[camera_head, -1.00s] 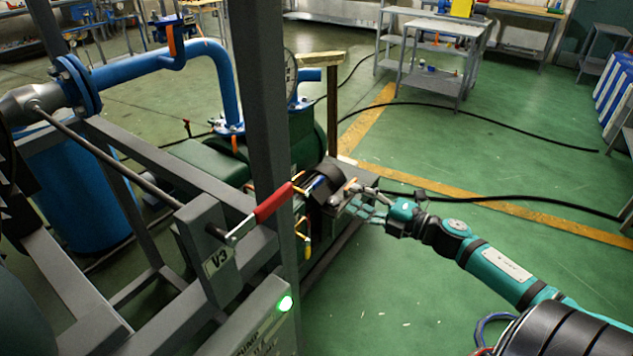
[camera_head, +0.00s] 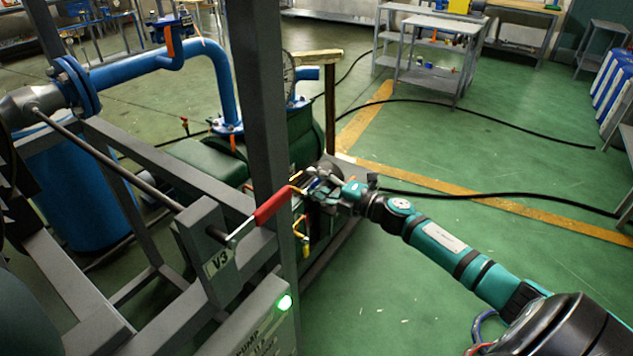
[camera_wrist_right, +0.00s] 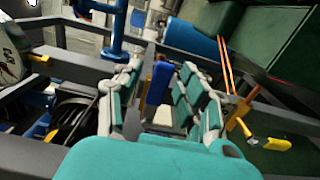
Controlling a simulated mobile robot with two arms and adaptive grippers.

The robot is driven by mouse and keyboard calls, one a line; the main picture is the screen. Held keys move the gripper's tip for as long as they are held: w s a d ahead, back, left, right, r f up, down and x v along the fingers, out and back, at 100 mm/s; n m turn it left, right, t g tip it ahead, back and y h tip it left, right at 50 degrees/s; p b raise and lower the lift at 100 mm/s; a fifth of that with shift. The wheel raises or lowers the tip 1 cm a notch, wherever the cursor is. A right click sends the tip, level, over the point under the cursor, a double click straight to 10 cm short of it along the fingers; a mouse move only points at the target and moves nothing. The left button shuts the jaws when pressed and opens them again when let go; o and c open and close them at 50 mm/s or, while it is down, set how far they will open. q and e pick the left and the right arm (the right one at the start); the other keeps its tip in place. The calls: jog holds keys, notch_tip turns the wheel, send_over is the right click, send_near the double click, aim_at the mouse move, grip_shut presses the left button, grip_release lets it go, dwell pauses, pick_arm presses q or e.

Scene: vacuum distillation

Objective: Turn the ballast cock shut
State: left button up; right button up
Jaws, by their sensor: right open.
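A small blue handle (camera_wrist_right: 158,82), likely the ballast cock, stands between the fingers of my open right gripper (camera_wrist_right: 157,97) in the wrist view. I see a gap on the left; contact on the right cannot be told. In the head view my right gripper (camera_head: 322,188) is at the pump's near end and covers most of the blue handle (camera_head: 312,183). A yellow lever (camera_wrist_right: 268,143) lies to the right of the fingers in the wrist view and below the gripper in the head view (camera_head: 304,246). My left gripper is out of view.
A grey frame post (camera_head: 262,120) and a red-handled lever (camera_head: 271,206) marked V3 stand just left of my right gripper. The green pump (camera_head: 305,135) is behind it. Black hoses (camera_head: 480,198) lie on the green floor, which is largely clear at right.

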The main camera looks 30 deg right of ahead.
grip_shut()
